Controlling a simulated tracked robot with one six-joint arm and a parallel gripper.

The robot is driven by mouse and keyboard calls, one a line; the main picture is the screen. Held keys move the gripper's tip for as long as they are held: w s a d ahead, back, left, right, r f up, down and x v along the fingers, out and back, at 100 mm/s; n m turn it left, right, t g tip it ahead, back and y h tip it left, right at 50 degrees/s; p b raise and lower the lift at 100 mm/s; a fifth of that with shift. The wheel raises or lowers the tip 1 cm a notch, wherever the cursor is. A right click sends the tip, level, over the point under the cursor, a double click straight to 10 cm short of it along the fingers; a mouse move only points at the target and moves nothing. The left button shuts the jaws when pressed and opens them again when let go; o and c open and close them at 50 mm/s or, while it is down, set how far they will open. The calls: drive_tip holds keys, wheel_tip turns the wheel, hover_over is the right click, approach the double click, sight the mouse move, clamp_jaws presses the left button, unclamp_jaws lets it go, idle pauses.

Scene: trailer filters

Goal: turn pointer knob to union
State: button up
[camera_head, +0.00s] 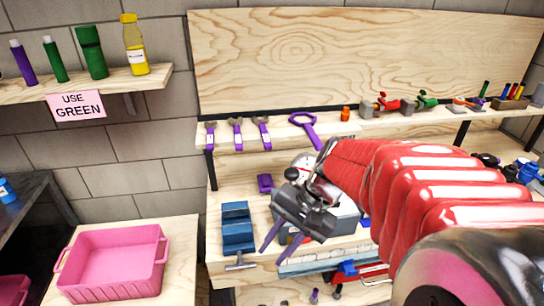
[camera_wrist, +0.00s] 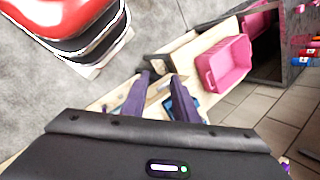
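No pointer knob and no "union" label can be made out in either view. A grey box (camera_head: 343,222) stands on the workbench, partly hidden behind my gripper and red arm; I cannot tell whether it carries the knob. My gripper (camera_head: 281,246) hangs above the bench in front of this box, with its purple fingers pointing down and left. In the wrist view my gripper (camera_wrist: 162,76) shows two fingers spread apart with nothing between them.
A blue vise (camera_head: 238,228) stands left of my gripper. A pink bin (camera_head: 110,262) sits on a wooden top at lower left. Purple-handled wrenches (camera_head: 237,134) line the shelf behind. A "USE GREEN" sign (camera_head: 78,106) hangs below a bottle shelf.

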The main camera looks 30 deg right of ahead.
drive_tip(key=w+d+f+m+t+y, duration=0.2)
drive_tip(key=w+d+m+y, duration=0.15)
drive_tip(key=d+m, duration=0.3)
drive_tip(key=m+t+h, duration=0.2)
drive_tip(key=m+t, duration=1.1)
drive_tip(key=m, duration=0.2)
approach(340, 204)
drive_tip(key=s+d, duration=0.1)
drive_tip(key=shift+s+d+f, duration=0.15)
drive_tip(key=shift+s+f, duration=0.05)
drive_tip(key=shift+f, duration=0.15)
drive_tip(key=shift+w, duration=0.1)
drive_tip(key=shift+n+y, duration=0.25)
drive_tip(key=shift+y, duration=0.1)
drive_tip(key=x, duration=1.3)
drive_tip(key=shift+w, duration=0.35)
drive_tip(key=shift+c, duration=0.3)
